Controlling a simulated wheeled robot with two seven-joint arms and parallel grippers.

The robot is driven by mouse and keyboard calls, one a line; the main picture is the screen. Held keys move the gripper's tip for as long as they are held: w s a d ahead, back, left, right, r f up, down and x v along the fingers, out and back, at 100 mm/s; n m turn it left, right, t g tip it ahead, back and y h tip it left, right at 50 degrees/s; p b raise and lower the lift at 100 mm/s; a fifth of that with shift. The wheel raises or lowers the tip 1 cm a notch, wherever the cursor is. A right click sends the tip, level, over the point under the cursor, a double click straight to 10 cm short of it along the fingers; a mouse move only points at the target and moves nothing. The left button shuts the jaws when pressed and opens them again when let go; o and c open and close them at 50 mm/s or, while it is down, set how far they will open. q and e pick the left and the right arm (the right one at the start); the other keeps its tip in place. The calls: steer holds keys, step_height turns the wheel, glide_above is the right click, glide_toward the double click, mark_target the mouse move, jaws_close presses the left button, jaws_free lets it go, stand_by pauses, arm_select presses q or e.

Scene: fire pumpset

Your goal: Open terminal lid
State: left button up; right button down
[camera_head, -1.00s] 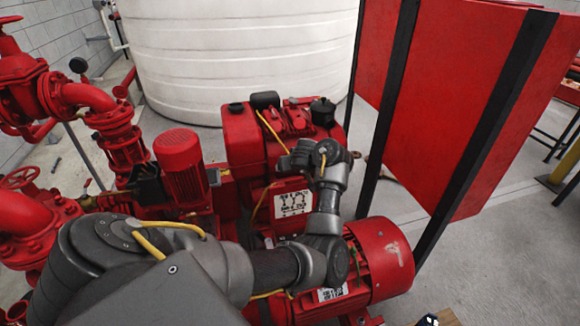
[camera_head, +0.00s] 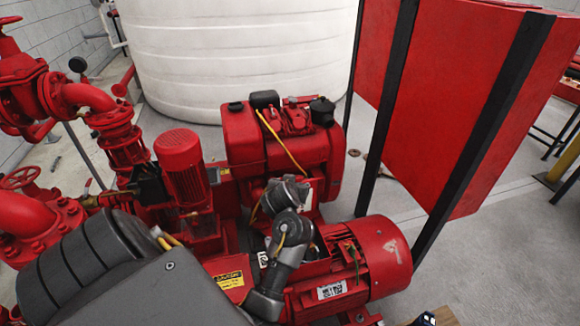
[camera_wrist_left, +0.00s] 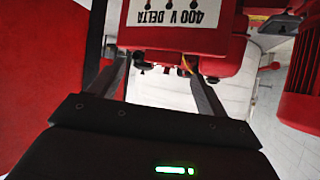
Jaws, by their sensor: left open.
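In the head view my left wrist is over the red pumpset (camera_head: 245,150), hiding the label and the fingertips. My right gripper is not in view.
A red motor (camera_head: 385,250) with a white mark lies right of my arm, with small coloured wires on its near left side. A smaller upright red motor (camera_head: 182,165) stands left. A red panel on black posts (camera_head: 490,110) stands right; a white tank (camera_head: 240,60) is behind.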

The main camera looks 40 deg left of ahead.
arm_select(q)
steer(key=s+d+f+m+g+h, duration=0.4)
steer(key=s+d+f+m+h, duration=0.2)
steer(key=s+d+f, duration=1.2)
steer(key=shift+s+f+m+g, duration=0.2)
steer(key=shift+s+m+g, duration=0.2)
steer(key=shift+s+m, duration=0.35)
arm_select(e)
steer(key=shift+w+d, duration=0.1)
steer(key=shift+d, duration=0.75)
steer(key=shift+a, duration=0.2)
